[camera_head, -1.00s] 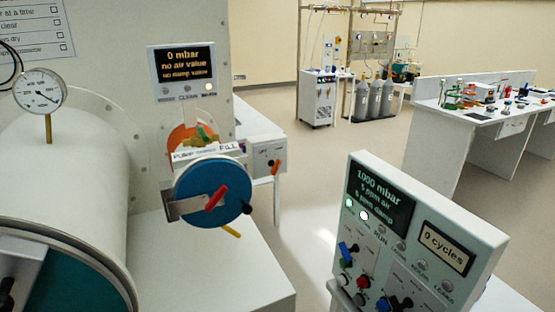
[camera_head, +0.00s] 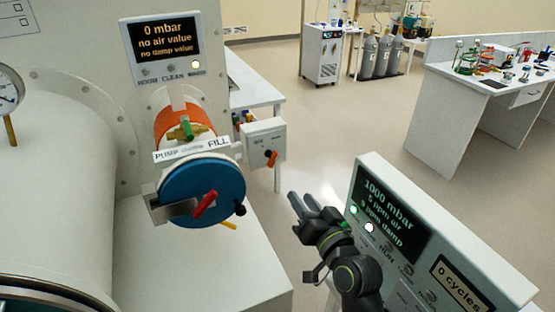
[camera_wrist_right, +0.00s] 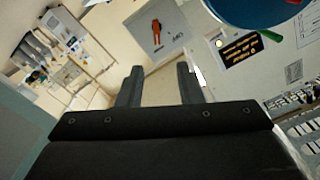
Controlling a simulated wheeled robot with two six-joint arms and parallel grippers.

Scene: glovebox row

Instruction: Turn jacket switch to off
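The jacket switch appears to be the orange knob (camera_head: 271,158) on the front of a pale grey box (camera_head: 262,137), right of the blue round door. Small labels above the knob are too small to read. In the right wrist view the orange knob (camera_wrist_right: 156,33) shows on its grey box face (camera_wrist_right: 143,42), beyond the fingertips and near top centre. My right gripper (camera_head: 300,204) is open and empty, below and right of the box in the head view, apart from it. Its two fingers stand apart in the wrist view (camera_wrist_right: 160,82). My left gripper is not in view.
A blue round door (camera_head: 180,188) with a red handle (camera_head: 205,204) closes the orange cylinder (camera_head: 185,122). A display panel (camera_head: 164,48) stands above it. A control panel with a 1000 mbar screen (camera_head: 384,206) stands right of my right arm. Open floor lies behind.

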